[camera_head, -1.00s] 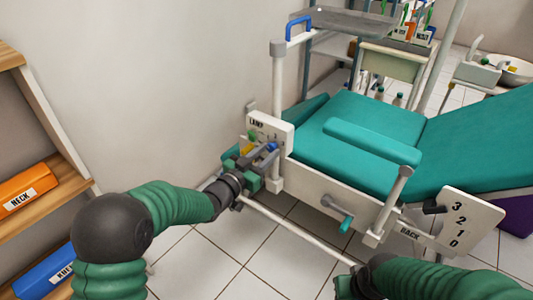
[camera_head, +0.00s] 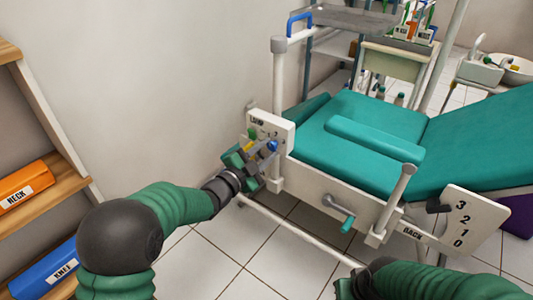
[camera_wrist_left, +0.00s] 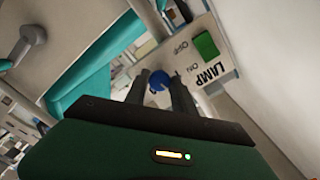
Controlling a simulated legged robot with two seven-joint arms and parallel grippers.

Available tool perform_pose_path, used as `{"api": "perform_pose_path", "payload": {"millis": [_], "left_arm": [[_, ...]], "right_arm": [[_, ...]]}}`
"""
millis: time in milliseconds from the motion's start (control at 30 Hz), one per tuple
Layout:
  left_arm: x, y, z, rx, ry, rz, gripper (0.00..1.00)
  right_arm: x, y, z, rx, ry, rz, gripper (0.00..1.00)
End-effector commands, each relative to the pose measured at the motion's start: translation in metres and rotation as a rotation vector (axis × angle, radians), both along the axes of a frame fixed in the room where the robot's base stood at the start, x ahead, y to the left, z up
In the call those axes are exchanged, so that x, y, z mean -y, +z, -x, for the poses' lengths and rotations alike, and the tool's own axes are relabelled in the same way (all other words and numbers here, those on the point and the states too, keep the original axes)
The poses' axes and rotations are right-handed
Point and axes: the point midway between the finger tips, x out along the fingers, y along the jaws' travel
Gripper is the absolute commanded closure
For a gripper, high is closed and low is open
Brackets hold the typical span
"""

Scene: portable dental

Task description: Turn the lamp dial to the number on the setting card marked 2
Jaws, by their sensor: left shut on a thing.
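The white lamp panel (camera_head: 283,132), marked LAMP, is on the near left corner of the teal chair. My left gripper (camera_head: 268,152) is at the panel, rolled at a slant. In the left wrist view its fingers (camera_wrist_left: 160,88) are shut on a blue knob (camera_wrist_left: 158,78), seemingly the lamp dial. Its setting is hidden. A green piece (camera_wrist_left: 206,44) is on the panel beside the fingers. My right gripper (camera_head: 346,287) is partly cut off at the bottom edge. I see no setting card clearly.
A white panel (camera_head: 478,228) marked BACK with 3, 2, 1, 0 and a dark lever (camera_head: 436,206) is at right. A shelf at left holds orange NECK (camera_head: 25,186) and blue KNEE (camera_head: 48,267) binders.

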Motion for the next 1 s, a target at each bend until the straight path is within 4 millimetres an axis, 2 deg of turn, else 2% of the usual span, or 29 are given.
{"api": "perform_pose_path", "payload": {"millis": [400,900,933,1000], "left_arm": [[0.0011,-0.0031,0.001,0.099,-0.004,-0.147,1.0],[0.0017,-0.0038,0.0016,0.108,-0.006,-0.164,1.0],[0.0017,-0.0039,0.0016,0.108,-0.006,-0.163,0.68],[0.0017,-0.0038,0.0016,0.108,-0.006,-0.163,0.59]], "right_arm": [[0.0,-0.0085,0.0,0.0,0.0,0.0,1.0],[0.0,-0.0089,0.0001,0.0,0.0,0.0,1.0],[0.0,-0.0089,0.0,0.0,0.0,0.0,1.0],[0.0,-0.0089,0.0,0.0,0.0,0.0,1.0]]}}
